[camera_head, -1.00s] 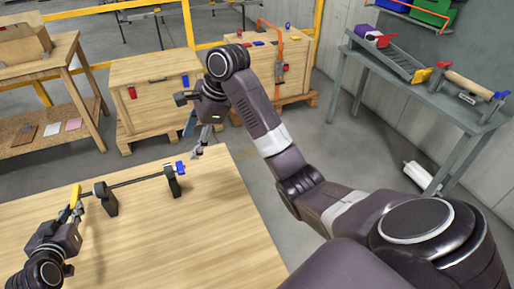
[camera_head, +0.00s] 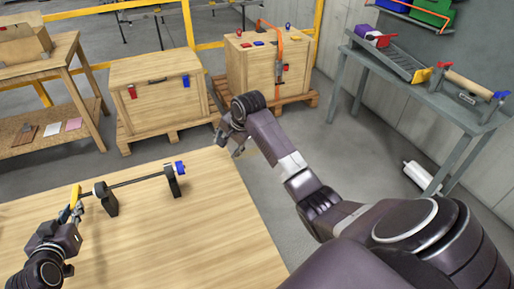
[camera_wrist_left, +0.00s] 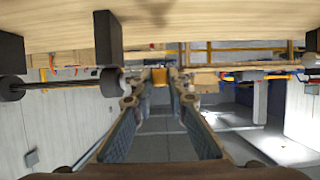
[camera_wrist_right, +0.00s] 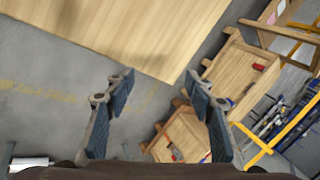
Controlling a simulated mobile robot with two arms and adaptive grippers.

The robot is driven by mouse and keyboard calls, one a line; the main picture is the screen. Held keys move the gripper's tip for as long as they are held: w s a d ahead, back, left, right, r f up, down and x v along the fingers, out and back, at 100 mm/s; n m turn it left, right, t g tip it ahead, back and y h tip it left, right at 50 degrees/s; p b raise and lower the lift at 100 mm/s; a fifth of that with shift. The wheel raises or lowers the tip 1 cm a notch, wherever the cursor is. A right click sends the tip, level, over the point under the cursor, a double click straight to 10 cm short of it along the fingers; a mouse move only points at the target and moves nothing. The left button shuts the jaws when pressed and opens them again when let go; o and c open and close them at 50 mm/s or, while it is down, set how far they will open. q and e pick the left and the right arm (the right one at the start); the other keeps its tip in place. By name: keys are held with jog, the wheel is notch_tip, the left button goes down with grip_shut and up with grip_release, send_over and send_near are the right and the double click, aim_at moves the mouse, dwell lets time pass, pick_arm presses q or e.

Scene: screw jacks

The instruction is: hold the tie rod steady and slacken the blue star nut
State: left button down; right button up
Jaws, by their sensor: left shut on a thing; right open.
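The tie rod (camera_head: 140,181) is a thin dark bar lying level through two black upright supports on the wooden table. The blue star nut (camera_head: 181,167) is at its right end, beside the right support (camera_head: 173,182). A yellow end piece (camera_head: 75,196) is at its left end. My left gripper (camera_head: 71,213) is shut on this yellow piece, which shows between the fingertips in the left wrist view (camera_wrist_left: 160,76). My right gripper (camera_head: 239,151) is open and empty beyond the table's right edge, to the right of the nut. Its spread fingers show in the right wrist view (camera_wrist_right: 160,86).
The wooden table (camera_head: 185,235) is bare in front of the rod. Two wooden crates (camera_head: 155,95) on pallets stand behind. A grey bench (camera_head: 430,105) with tools is at the right, with a white cylinder (camera_head: 420,177) on the floor.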

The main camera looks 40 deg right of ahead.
jog(key=s+d+f+n+h, duration=0.1)
jog(key=d+f+n, duration=0.3)
jog(key=f, duration=0.4)
jog(key=s+d+f+n+h, duration=0.2)
jog(key=s+d+f+n, duration=0.1)
jog(key=f, duration=0.5)
jog(key=shift+s+d+f+n, duration=0.25)
jog(key=shift+s+d+n, duration=0.25)
jog(key=shift+d, duration=0.45)
jog(key=shift+s, duration=0.1)
notch_tip(320, 180, up, 30)
jog(key=m+g+y, duration=0.3)
jog(key=m+y, duration=0.4)
jog(key=m, duration=0.7)
send_over(180, 168)
jog(key=s+d, duration=0.3)
jog(key=d, duration=0.2)
jog(key=shift+t, duration=0.3)
jog(key=x, duration=1.1)
jog(key=shift+w+a+f, duration=0.1)
jog(key=shift+w+f, duration=0.15)
jog(key=shift+f, duration=0.05)
jog(key=shift+c, duration=0.5)
